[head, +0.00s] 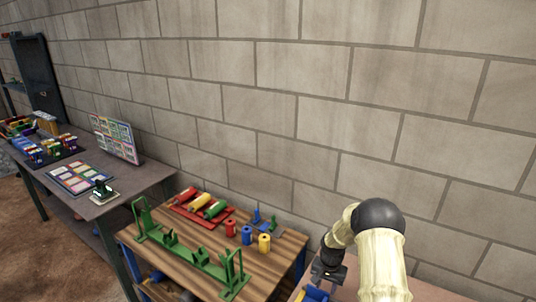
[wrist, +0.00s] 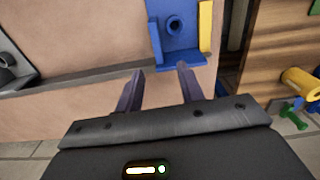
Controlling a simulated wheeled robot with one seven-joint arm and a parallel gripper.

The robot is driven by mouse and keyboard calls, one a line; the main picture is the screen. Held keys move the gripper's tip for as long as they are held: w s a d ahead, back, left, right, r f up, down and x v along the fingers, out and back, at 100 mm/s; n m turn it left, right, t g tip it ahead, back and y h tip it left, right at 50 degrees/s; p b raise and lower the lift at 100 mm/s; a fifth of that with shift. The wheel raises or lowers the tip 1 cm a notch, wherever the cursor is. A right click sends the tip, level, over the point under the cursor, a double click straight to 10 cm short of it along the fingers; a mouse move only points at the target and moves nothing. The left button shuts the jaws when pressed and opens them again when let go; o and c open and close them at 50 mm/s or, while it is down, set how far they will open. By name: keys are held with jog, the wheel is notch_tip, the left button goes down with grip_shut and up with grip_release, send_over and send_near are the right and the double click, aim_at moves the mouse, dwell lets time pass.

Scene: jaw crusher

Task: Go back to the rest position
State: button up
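My gripper (wrist: 160,76) shows in the wrist view with its two fingers apart and nothing between them. In the head view my gripper (head: 327,276) hangs at the end of my cream arm at the lower right, over the edge of a pinkish table (head: 425,291). A blue part (wrist: 176,27) with a round boss and a yellow strip lies just beyond the fingertips in the wrist view; it looks apart from them. A blue piece (head: 314,294) also shows below my gripper in the head view. The fingertips are too small to make out there.
A wooden table (head: 215,262) at the centre holds a green frame (head: 180,254), a red tray (head: 190,211) of coloured rollers, and small red, blue and yellow cylinders. A grey table (head: 120,197) with cards and bins stands left. A block wall (head: 270,110) runs behind.

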jog(key=s+a+r+n+t, duration=0.1)
jog(key=s+a+r+n, duration=0.1)
jog(key=s+r, duration=0.5)
jog(key=s+a+r+n, duration=0.1)
jog(key=s+a+r, duration=0.2)
jog(key=r, duration=0.7)
jog(key=s+a+r+n, duration=0.1)
jog(key=s+r, duration=0.3)
jog(key=s, duration=0.4)
jog(key=s+a+r+n+t, duration=0.1)
jog(key=s+r+n, duration=0.1)
jog(key=s, duration=0.5)
jog(key=shift+s+a+r, duration=0.2)
jog(key=shift+s+r, duration=0.2)
jog(key=shift+r, duration=0.45)
